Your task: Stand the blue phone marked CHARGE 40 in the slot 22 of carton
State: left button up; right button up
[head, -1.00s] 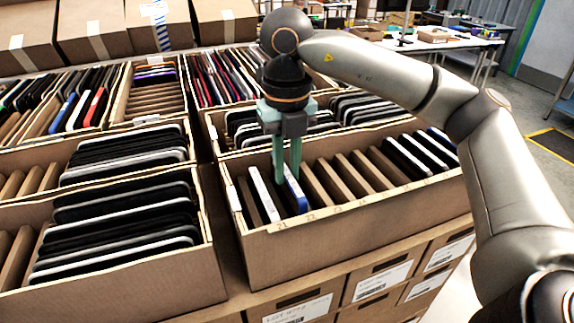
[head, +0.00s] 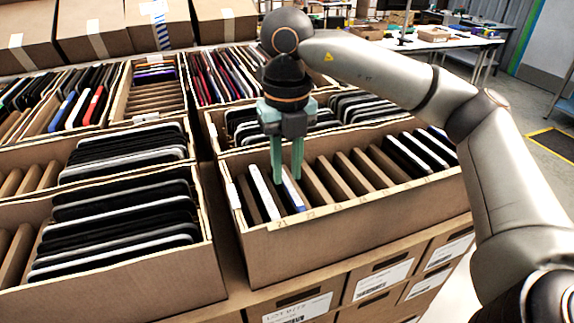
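The blue phone (head: 292,192) stands on edge in the front right carton (head: 350,222), its pale edge up and a little blue showing at its near end. Its near end is beside the rim mark that looks like 22; the CHARGE 40 marking cannot be read. A white-edged phone (head: 264,192) stands to its left, near the mark 21. My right gripper (head: 287,176) points down over the blue phone, with its green fingers apart on either side and gaps between them and the phone. My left gripper is not in view.
Cardboard dividers (head: 345,175) and several dark phones (head: 420,152) fill the carton further right. Cartons of dark phones (head: 115,235) stand at the left, with more behind. Labelled boxes (head: 380,280) are below. My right arm spans the upper right.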

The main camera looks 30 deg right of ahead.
jog(key=o, duration=0.3)
jog(key=shift+o, duration=0.2)
jog(key=shift+r, duration=0.1)
jog(key=shift+r, duration=0.35)
notch_tip(320, 180, up, 21)
jog(key=p, duration=0.5)
jog(key=shift+f, duration=0.15)
